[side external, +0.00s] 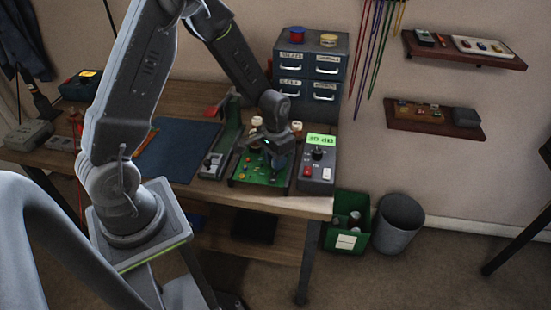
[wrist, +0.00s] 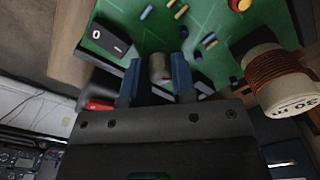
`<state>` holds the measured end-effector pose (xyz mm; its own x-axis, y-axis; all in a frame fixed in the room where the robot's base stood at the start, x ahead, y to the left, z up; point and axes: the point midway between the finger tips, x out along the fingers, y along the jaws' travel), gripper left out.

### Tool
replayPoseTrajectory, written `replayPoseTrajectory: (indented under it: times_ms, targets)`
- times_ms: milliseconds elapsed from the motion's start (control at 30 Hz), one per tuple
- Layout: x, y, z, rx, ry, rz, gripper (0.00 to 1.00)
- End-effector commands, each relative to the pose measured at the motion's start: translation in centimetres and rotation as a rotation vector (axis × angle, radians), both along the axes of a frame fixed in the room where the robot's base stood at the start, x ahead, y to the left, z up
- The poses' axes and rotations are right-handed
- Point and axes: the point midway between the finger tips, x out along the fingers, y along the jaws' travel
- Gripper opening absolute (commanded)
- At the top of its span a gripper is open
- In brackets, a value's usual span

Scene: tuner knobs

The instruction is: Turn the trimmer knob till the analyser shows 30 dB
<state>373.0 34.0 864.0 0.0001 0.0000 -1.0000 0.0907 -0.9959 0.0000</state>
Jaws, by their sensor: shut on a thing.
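The trimmer knob (wrist: 160,68) is a small grey cylinder on the green circuit board (wrist: 208,22), between my gripper's two blue fingers in the wrist view. My gripper (wrist: 156,80) is shut on it. In the side view my gripper (side external: 277,166) is low over the board (side external: 250,172), and the knob is hidden there. The analyser (side external: 315,174) is a dark box right of the board. Its lit green display (side external: 321,140) seems to read 30 dB, though the digits are small.
A copper-wound coil (wrist: 282,75) stands close to the right finger. A black switch (wrist: 110,38) is left of the fingers. A blue mat (side external: 178,150) lies left on the bench, and a drawer cabinet (side external: 311,65) stands behind.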

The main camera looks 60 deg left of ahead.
Motion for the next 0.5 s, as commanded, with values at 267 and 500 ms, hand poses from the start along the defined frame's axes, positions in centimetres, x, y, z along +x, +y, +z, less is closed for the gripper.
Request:
replayPoseTrajectory:
  times_ms: [267, 500]
  targets:
    - [0.00, 0.02, 0.03, 0.000, 0.000, 0.002, 0.35]
    - [0.05, 0.01, 0.49, 0.000, -0.002, 0.002, 0.35]
